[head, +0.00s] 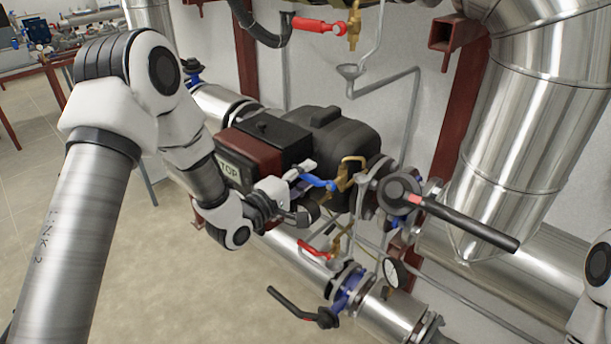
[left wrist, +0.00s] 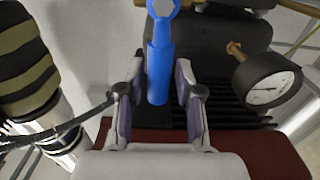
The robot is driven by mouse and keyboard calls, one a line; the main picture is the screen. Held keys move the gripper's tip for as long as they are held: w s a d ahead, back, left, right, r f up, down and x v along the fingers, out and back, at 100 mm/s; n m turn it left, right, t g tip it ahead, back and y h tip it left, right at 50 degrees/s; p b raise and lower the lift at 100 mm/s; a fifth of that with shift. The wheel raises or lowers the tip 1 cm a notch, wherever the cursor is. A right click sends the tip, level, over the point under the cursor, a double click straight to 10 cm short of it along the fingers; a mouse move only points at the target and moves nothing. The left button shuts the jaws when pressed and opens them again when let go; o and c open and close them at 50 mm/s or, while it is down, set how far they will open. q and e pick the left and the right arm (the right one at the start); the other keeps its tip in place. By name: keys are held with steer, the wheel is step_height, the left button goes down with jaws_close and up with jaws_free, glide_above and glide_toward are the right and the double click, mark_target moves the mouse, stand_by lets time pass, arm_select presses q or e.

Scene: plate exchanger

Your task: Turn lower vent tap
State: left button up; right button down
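A tap with a blue lever handle (head: 318,181) and a brass body (head: 347,172) sits in front of the dark actuator in the head view. My left gripper (head: 300,187) is at this handle. In the left wrist view the blue handle (left wrist: 158,72) lies between the two fingers of my left gripper (left wrist: 158,98), with a gap on each side, so the gripper is open around it. A red-handled brass tap (head: 315,252) is lower down, and another red-handled tap (head: 318,25) is at the top. I cannot tell which is named the lower vent tap. My right gripper is out of view.
The black and dark red actuator box (head: 262,145) is close to my left gripper. A valve with a long black lever (head: 465,225) juts out at right. A lower black lever (head: 290,303) and a gauge (head: 395,272) are below. Open floor (head: 120,260) is at left.

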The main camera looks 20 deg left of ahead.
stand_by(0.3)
arm_select(q)
steer(key=v, duration=1.2)
